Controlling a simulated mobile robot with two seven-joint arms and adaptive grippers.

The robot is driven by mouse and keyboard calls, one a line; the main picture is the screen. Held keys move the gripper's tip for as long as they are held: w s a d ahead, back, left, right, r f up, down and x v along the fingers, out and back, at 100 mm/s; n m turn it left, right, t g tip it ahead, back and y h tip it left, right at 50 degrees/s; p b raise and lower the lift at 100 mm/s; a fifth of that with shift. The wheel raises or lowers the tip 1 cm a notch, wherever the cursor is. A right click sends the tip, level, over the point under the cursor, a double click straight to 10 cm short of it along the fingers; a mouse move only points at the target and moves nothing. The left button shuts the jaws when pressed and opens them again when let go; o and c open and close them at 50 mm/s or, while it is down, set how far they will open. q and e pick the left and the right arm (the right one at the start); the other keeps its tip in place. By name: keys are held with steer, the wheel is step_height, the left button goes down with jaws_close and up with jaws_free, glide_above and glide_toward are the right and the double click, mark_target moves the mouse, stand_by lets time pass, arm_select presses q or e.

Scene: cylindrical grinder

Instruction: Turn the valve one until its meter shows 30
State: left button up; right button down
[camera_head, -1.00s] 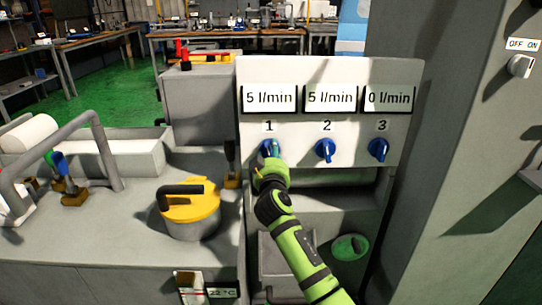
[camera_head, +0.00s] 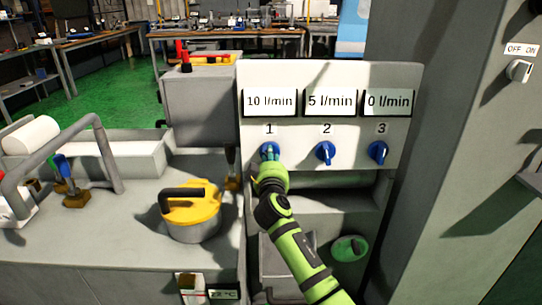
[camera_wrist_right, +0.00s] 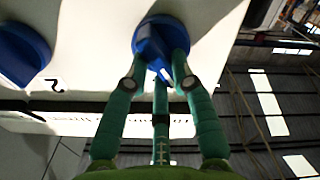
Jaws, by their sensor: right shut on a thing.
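Valve one is a blue knob (camera_head: 269,151) under the label 1 on the white panel (camera_head: 299,142). Its meter (camera_head: 269,102) reads 10 l/min. My right gripper (camera_head: 271,160) is at this knob, its fingers closed around the knob's grip. In the right wrist view the green fingers (camera_wrist_right: 158,75) of my right gripper hold the blue knob (camera_wrist_right: 160,40), and part of the knob is hidden behind them. My left gripper is not in view.
Valve two (camera_head: 325,152) with a 5 l/min meter (camera_head: 330,102) and valve three (camera_head: 378,151) with a 0 l/min meter (camera_head: 389,102) are to the right. A yellow-lidded pot (camera_head: 190,208) stands left of my right arm. An OFF ON switch (camera_head: 519,70) is far right.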

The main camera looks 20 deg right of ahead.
arm_select(q)
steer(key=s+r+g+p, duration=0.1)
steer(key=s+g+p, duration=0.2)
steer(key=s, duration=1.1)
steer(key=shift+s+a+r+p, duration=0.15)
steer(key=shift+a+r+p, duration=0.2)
steer(key=shift+p, duration=0.55)
arm_select(e)
steer(key=shift+w+a+f+n, duration=0.1)
steer(key=shift+a+n, duration=0.05)
steer(key=shift+n, duration=2.95)
steer(key=shift+a+f+n, duration=0.1)
steer(key=shift+a+n, duration=0.05)
steer(key=shift+n, duration=2.95)
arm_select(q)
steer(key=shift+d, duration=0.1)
arm_select(e)
steer(key=c, duration=1)
jaws_free()
steer(key=shift+c, duration=0.2)
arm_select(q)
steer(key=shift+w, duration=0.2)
